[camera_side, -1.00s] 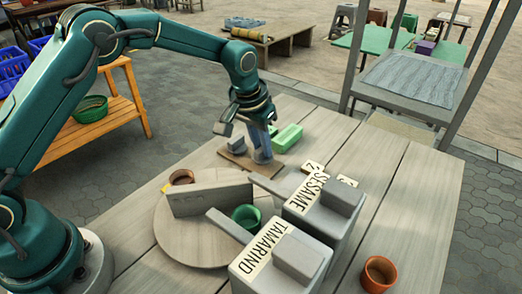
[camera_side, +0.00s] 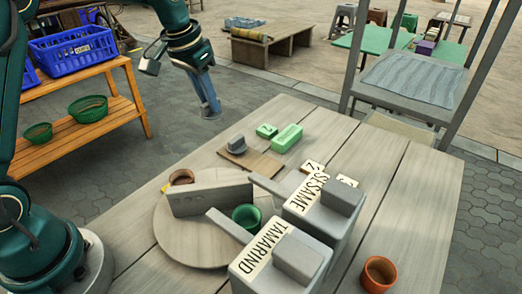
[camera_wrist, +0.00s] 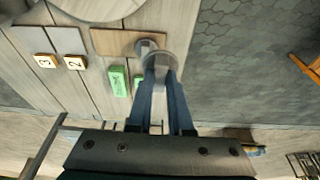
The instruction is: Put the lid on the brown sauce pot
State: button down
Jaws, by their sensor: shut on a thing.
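My gripper (camera_side: 208,106) hangs high beyond the table's far left edge. In the wrist view its fingertips (camera_wrist: 160,66) are shut on a round grey lid (camera_wrist: 177,62). Another grey lid with a knob (camera_side: 236,143) rests on the small brown board (camera_side: 255,162). A reddish-brown pot (camera_side: 181,177) stands on the round wooden turntable (camera_side: 190,245), partly hidden by a grey upright panel (camera_side: 210,196). A green pot (camera_side: 246,216) stands on the turntable's right side. An orange-brown pot (camera_side: 379,273) stands open at the table's front right. I cannot tell which is the sauce pot.
Grey bins labelled SESAME (camera_side: 325,213) and TAMARIND (camera_side: 282,262) stand right of the turntable, with arms jutting left. Green blocks (camera_side: 286,138) lie behind the board. A shelf with a blue basket (camera_side: 75,50) stands off the table at left. The table's right side is mostly clear.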

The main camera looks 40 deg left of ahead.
jog(key=s+d+m, duration=0.1)
jog(key=s+d, duration=0.3)
jog(key=s, duration=0.9)
jog(key=shift+f, duration=2.55)
jog(key=shift+f, duration=0.45)
jog(key=c, duration=0.8)
grip_release()
jog(key=shift+o, duration=0.2)
jog(key=o, duration=0.5)
